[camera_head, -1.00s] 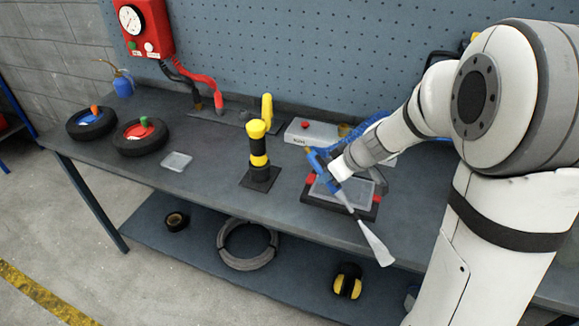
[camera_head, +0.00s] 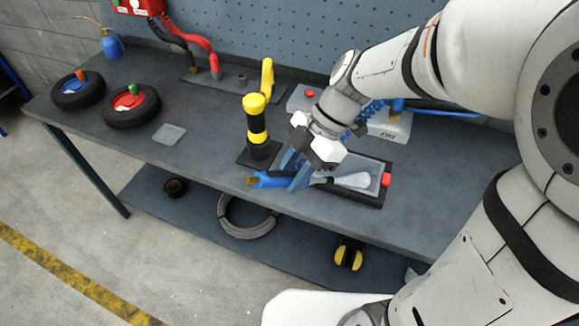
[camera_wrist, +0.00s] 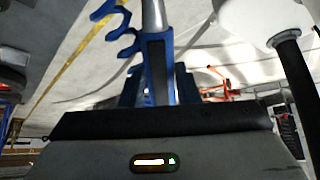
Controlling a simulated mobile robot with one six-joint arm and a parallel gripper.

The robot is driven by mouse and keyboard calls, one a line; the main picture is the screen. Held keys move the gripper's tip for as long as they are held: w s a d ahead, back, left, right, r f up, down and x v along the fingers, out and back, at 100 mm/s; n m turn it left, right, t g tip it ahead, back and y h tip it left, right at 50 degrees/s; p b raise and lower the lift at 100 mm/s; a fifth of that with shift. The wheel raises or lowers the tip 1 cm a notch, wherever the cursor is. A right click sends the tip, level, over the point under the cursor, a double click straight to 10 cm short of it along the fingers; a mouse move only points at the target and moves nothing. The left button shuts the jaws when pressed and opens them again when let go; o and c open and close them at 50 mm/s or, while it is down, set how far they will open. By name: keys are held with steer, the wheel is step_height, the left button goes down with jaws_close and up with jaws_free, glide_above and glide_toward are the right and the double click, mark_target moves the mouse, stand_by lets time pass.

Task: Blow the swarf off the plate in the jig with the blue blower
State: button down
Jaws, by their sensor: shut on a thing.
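My gripper (camera_head: 297,168) is shut on the blue blower (camera_head: 268,181) above the front of the bench, by the jig. The blower lies roughly level, its brass end to the left. A pale flared shape (camera_head: 352,181) spreads from its dark nozzle tip rightward over the plate. The plate (camera_head: 377,171) is pale grey and lies in the dark jig (camera_head: 373,198), with a red clamp (camera_head: 386,180) at the right end. The jig's left end is hidden by my gripper and the blower. I cannot make out swarf. The blower (camera_wrist: 157,70) also shows between the fingers in the wrist view.
A yellow-black post (camera_head: 257,130) stands just left of my gripper. A grey box with a red button (camera_head: 310,93) and a blue coiled hose (camera_head: 372,110) are behind. Bench right of the jig is clear.

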mark_target(315, 181)
steer(key=shift+w+d+f, duration=0.1)
steer(key=shift+d+f, duration=0.35)
steer(key=shift+d, duration=0.3)
steer(key=shift+w+d+f, duration=0.1)
steer(key=shift+d+f, duration=0.35)
steer(key=shift+d, duration=0.25)
steer(key=shift+d+f, duration=0.45)
steer(key=shift+d, duration=0.3)
steer(key=shift+w+a+p, duration=0.45)
steer(key=shift+w+a, duration=0.3)
steer(key=shift+w, duration=0.35)
steer(key=c, duration=1.6)
jaws_free()
steer(key=shift+c, duration=0.2)
jaws_close()
steer(key=shift+r, duration=0.15)
